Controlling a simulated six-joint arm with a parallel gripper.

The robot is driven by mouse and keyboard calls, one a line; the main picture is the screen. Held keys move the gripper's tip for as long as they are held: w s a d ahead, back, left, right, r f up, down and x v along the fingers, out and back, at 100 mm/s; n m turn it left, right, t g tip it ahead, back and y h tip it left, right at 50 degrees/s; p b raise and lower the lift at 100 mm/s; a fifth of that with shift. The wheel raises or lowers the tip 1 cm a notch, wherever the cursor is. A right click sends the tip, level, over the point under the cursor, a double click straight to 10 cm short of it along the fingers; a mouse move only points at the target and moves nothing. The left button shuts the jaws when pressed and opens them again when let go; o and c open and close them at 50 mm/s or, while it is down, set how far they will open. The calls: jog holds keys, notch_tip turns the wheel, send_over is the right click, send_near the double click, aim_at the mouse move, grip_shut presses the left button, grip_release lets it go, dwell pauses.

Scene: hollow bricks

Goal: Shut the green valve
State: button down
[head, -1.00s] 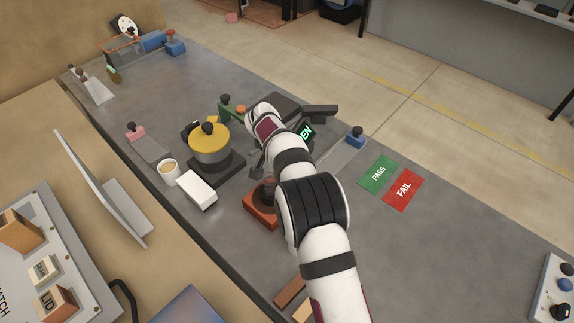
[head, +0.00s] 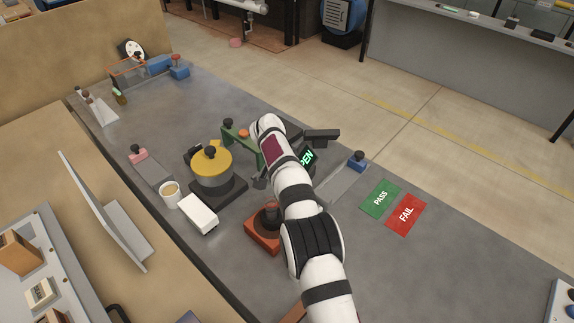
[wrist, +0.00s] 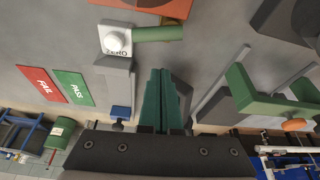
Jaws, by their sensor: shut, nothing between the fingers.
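A green bar (wrist: 157,33) joins a white block with a round white knob (wrist: 116,42) and lettering that looks like "ZERO" in the wrist view. A green bracket (wrist: 243,88) with an orange knob (wrist: 297,125) stands at the right there. The bracket also shows in the head view (head: 240,143), just left of my arm's far end. I cannot tell for certain which green part is the valve. My gripper (wrist: 161,72) is shut and empty, its fingers below the green bar in the wrist picture and apart from it. In the head view my arm hides the fingers and the green bar.
A lit display (head: 307,157) with letters "PEN" visible stands beside my arm. A yellow-topped cylinder (head: 212,162), a white cup (head: 171,196), a white box (head: 198,214) and an orange-red base (head: 262,238) are at its left.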

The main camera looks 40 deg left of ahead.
notch_tip(320, 180, up, 11)
jog(key=s+d+n, duration=0.1)
jog(key=s+d, duration=0.1)
jog(key=shift+n+y, duration=0.3)
jog(key=shift+n, duration=0.1)
jog(key=f, duration=1.1)
jog(key=shift+w+a+f, duration=0.2)
jog(key=shift+a+f, duration=0.1)
jog(key=shift+f, duration=0.05)
jog(key=shift+s+d+f, duration=0.1)
jog(key=shift+s+f, duration=0.1)
jog(key=shift+s, duration=0.05)
jog(key=shift+s+d+f, duration=0.2)
jog(key=shift+s+f, duration=0.15)
jog(key=shift+s, duration=0.4)
